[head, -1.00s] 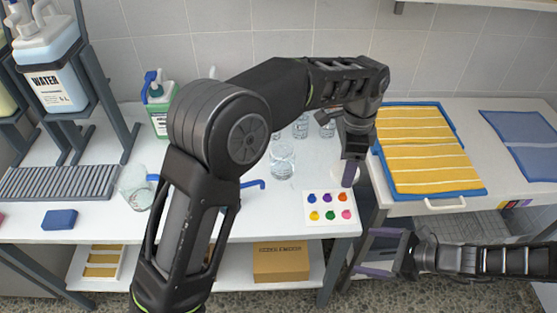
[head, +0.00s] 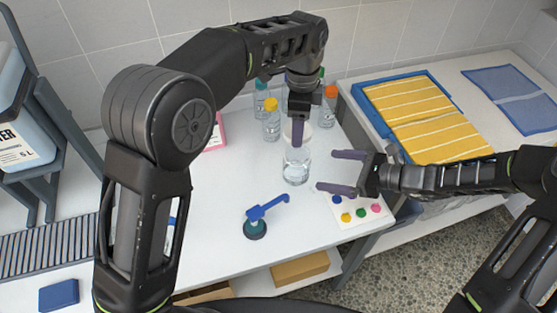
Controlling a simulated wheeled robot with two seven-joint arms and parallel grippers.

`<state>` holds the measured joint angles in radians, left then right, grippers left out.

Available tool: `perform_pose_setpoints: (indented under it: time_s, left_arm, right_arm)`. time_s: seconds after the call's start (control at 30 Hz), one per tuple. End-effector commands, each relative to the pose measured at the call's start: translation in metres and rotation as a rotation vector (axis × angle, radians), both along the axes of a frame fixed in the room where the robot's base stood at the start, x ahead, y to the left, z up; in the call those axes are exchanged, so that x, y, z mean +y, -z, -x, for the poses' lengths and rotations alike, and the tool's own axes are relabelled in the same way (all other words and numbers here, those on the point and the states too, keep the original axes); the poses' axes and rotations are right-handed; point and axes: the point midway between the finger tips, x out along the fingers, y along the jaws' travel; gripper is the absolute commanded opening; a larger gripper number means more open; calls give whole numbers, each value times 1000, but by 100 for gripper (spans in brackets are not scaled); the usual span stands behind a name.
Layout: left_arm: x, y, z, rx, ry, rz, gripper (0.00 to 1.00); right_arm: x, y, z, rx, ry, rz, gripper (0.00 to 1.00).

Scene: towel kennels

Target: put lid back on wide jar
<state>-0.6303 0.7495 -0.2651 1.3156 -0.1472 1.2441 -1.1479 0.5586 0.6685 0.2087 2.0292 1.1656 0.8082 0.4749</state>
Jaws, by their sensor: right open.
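The wide jar (head: 296,172) is clear glass and stands upright on the white table. A pale round lid (head: 312,132) shows at the jar's top, partly hidden by my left gripper. My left gripper (head: 297,143) points down over the jar, its purple finger seen edge-on. It appears shut on the lid; I cannot tell whether the lid touches the rim. My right gripper (head: 328,171) is open and empty just right of the jar, its two purple fingers pointing left towards it.
Capped bottles (head: 271,121) stand behind the jar. A blue-handled tool (head: 265,209) on a dark round base stands in front. A card with coloured dots (head: 345,205) lies under my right gripper. A blue tray (head: 358,98) with yellow towels is at right.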

Motion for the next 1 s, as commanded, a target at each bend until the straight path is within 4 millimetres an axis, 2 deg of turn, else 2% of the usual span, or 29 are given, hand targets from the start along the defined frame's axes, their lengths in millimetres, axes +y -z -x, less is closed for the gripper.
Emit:
perform_pose_setpoints:
  time_s: [0.27, 0.47, 0.67, 1.0]
  left_arm:
    - [0, 0, 0, 0, 0, 0, 26]
    - [0, 0, 0, 0, 0, 0, 26]
    - [0, 0, 0, 0, 0, 0, 26]
    - [0, 0, 0, 0, 0, 0, 26]
  right_arm:
    - [0, 0, 0, 0, 0, 1, 94]
    - [8, 4, -3, -1, -1, -1, 94]
    - [30, 14, -11, 1, -3, 0, 94]
    - [82, 37, -30, 1, -3, -1, 94]
